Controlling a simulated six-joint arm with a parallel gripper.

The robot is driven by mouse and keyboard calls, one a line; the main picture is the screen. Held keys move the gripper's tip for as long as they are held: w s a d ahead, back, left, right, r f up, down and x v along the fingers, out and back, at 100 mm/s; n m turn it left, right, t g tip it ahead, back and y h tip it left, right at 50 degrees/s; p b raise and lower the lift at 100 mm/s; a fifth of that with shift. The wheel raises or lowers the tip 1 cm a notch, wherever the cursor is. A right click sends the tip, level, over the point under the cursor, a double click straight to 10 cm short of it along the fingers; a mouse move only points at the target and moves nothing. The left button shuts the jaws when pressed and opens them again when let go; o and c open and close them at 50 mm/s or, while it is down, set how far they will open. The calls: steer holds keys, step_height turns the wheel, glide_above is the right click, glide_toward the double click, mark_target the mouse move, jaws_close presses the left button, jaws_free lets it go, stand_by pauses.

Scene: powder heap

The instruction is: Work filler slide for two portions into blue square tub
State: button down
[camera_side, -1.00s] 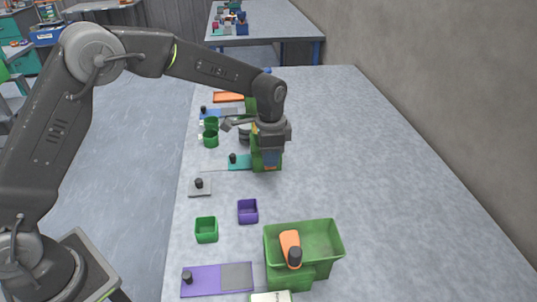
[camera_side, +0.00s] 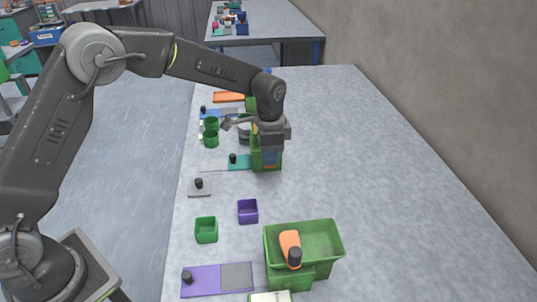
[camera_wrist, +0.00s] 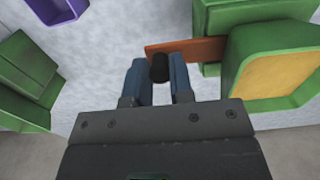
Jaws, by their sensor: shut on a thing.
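In the wrist view my gripper (camera_wrist: 160,78) is shut on a black knob (camera_wrist: 160,66), its blue fingers on either side. The knob stands on an orange-brown slide (camera_wrist: 199,49). The slide runs to the right, to a green dispenser (camera_wrist: 235,68) with yellow filler (camera_wrist: 285,62) in its open top. In the side view my gripper (camera_side: 270,157) is low over this green dispenser (camera_side: 257,164) and hides most of it and the slide. A small purple square tub (camera_side: 247,211) stands apart, toward the camera. I cannot make out a blue square tub.
A green square tub (camera_side: 206,230), a grey plate with a knob (camera_side: 199,187) and green cups (camera_side: 211,139) line the left side. The table's right side is clear.

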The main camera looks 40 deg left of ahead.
steer(key=shift+s+d, duration=0.9)
steer(key=shift+d, duration=0.1)
steer(key=shift+s+d, duration=0.1)
steer(key=shift+s, duration=0.05)
stand_by(0.5)
steer(key=shift+w+a, duration=1.25)
steer(key=shift+w, duration=0.05)
steer(key=c, duration=1.1)
jaws_free()
steer(key=shift+r, duration=3.8)
